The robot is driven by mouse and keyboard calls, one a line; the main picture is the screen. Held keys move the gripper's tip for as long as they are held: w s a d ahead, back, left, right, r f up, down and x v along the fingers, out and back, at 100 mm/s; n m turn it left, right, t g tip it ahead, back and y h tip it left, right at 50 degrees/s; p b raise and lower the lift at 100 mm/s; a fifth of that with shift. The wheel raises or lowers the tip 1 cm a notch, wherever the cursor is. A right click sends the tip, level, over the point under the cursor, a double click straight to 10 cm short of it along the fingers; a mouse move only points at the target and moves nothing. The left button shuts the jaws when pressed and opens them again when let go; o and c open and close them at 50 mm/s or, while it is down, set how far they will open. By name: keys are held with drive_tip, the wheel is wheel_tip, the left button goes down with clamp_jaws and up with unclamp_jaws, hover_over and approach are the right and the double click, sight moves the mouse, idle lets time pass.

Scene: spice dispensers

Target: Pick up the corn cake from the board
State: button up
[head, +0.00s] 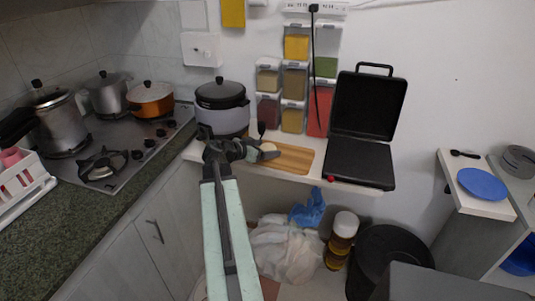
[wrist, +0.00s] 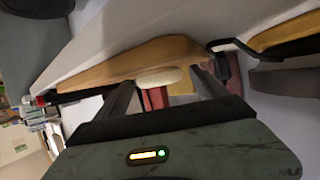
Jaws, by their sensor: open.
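The corn cake (head: 268,147) is a small pale round piece at the left end of the wooden board (head: 298,158), partly hidden by my gripper in the head view. In the wrist view the corn cake (wrist: 158,76) shows as a cream disc at the edge of the board (wrist: 115,67). My gripper (head: 264,153) is open at the board's left end. In the wrist view its two dark fingers (wrist: 163,80) stand apart, one to each side of the cake in the picture. I cannot tell whether either finger touches it.
The board lies on a narrow white shelf. An open black grill (head: 361,164) stands right of it, and a grey cooker (head: 222,107) left. Spice dispensers (head: 294,83) hang on the wall behind, with a black cord in front. A stove with pots (head: 150,99) is at the left.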

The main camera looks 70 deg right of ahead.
sight(265, 148)
drive_tip(key=c, duration=1.5)
wheel_tip(265, 148, up, 10)
drive_tip(key=p, duration=1)
drive_tip(key=shift+r, duration=0.15)
